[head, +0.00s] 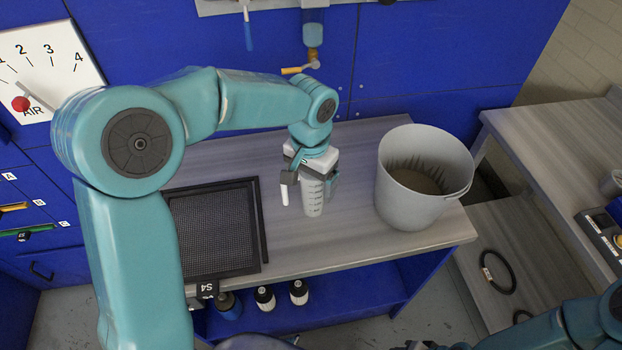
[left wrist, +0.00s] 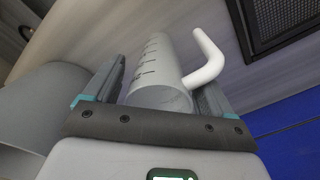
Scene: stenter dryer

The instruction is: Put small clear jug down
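The small clear jug (head: 313,199) is upright over the grey tabletop, with dark measuring marks on its side. I cannot tell whether its base touches the table. My left gripper (head: 311,181) points down with its fingers on either side of the jug and appears shut on it. In the left wrist view the jug (left wrist: 160,80) sits between the fingers (left wrist: 160,96), and its white handle (left wrist: 210,62) sticks out to the right. Part of my right gripper (head: 424,345) shows at the bottom edge of the head view, mostly cut off.
A large grey bucket (head: 425,190) stands right of the jug on the table (head: 345,225). A black mesh-bottomed tray (head: 217,232) lies on the left. A blue panel (head: 400,60) rises behind. Free tabletop lies around the jug.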

